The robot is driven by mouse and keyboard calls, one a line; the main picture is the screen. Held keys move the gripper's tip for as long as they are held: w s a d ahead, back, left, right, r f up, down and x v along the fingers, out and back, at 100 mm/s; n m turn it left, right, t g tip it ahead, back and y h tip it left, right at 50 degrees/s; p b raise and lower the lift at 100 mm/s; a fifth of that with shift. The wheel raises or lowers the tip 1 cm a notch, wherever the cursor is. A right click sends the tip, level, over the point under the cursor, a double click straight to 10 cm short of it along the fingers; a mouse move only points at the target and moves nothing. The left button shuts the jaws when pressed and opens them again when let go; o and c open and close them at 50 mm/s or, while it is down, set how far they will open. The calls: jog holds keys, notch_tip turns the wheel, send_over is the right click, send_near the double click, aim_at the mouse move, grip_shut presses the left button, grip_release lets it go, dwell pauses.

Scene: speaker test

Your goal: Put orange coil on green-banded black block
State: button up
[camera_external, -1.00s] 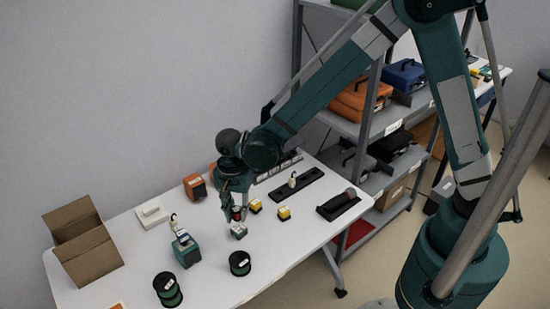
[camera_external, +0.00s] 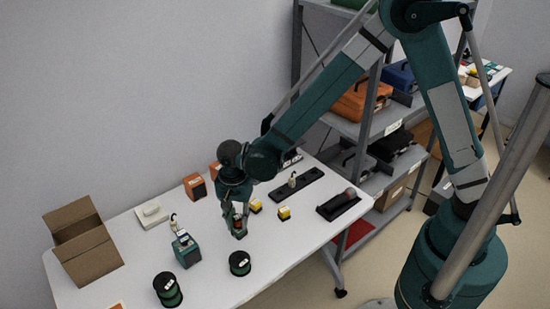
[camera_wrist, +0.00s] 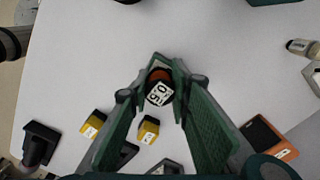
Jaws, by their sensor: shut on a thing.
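My gripper (camera_wrist: 160,80) is shut on a small black piece with an orange-red part and a white label, which I take for the orange coil (camera_wrist: 158,95). In the external view my gripper (camera_external: 239,230) is low over the table and its fingers mostly hide the coil. Two round black pieces with green bands stand in front of it: a taller one (camera_external: 168,290) at the front left and a shorter one (camera_external: 240,263) just below the gripper in the picture. I cannot tell which is the green-banded black block.
A teal box (camera_external: 187,251) stands left of the gripper. Two yellow blocks (camera_external: 284,213) lie to its right. An open cardboard box (camera_external: 85,245) is at the far left, a black tray (camera_external: 338,205) at the right. The white table's (camera_external: 280,250) front right is clear.

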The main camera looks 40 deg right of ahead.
aim_at(237, 218)
jog(key=o, duration=0.9)
jog(key=shift+r, duration=0.15)
notch_tip(237, 218, up, 12)
jog(key=shift+r+p, duration=0.1)
jog(key=shift+p, duration=0.95)
